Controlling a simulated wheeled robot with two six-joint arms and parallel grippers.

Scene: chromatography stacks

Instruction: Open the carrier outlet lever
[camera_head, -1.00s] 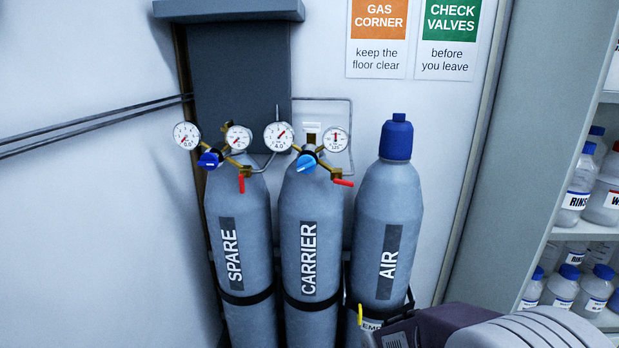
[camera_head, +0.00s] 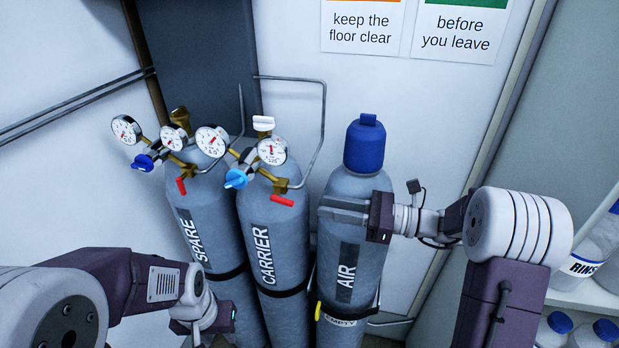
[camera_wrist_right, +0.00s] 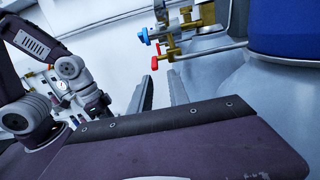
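The carrier outlet lever (camera_head: 283,201) is a short red handle on the brass outlet of the carrier cylinder's (camera_head: 263,230) regulator, pointing right in the head view. A red lever also shows in the right wrist view (camera_wrist_right: 155,63), below a light-blue knob (camera_wrist_right: 145,36). My right gripper (camera_head: 321,208) is open and empty, in front of the air cylinder (camera_head: 372,180), to the right of the lever and apart from it. Its two fingers show apart in the right wrist view (camera_wrist_right: 160,90). My left gripper (camera_head: 232,318) is low in front of the cylinders; its fingers are not clear.
The spare cylinder (camera_head: 192,215) stands at left with its own red lever (camera_head: 182,187) hanging down. A shelf with bottles (camera_head: 590,250) is at right.

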